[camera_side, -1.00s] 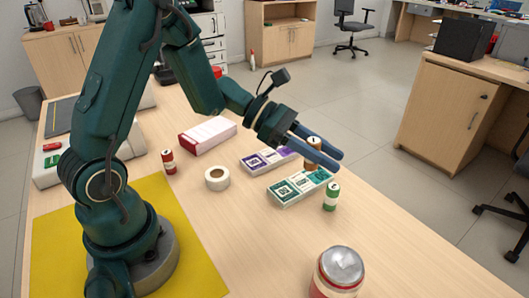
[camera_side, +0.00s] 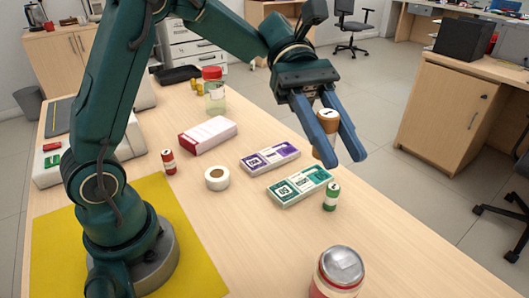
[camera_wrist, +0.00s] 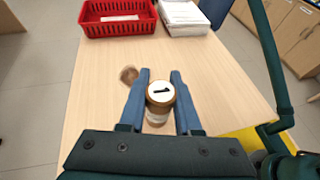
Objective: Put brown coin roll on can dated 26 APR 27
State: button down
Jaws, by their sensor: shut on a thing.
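My gripper (camera_side: 341,150) is shut on the brown coin roll (camera_side: 328,122), which has a pale end marked 1. The roll is held upright between the two blue fingers, which hide part of its side. In the wrist view the roll (camera_wrist: 160,95) sits between the fingers of my gripper (camera_wrist: 161,78), seen from its marked end. A red and white can with a silver top (camera_side: 341,268) stands at the bottom of the side view, partly cut off by the frame edge. No date on it can be read.
A green coin roll (camera_side: 331,197), banknote bundles (camera_side: 298,186) (camera_side: 268,158), white tape (camera_side: 217,178) and a red coin roll (camera_side: 169,161) stand on the counter. A red-lidded jar (camera_side: 214,92) stands farther back. The wrist view shows a red basket (camera_wrist: 117,27) and a brown spot (camera_wrist: 128,75).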

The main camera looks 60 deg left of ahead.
send_over(354, 280)
notch_tip(354, 280, down, 6)
jog(key=shift+r, duration=0.1)
jog(key=shift+f, duration=2)
jog(key=shift+f, duration=0.2)
jog(key=c, duration=0.6)
grip_release()
jog(key=shift+r, duration=0.1)
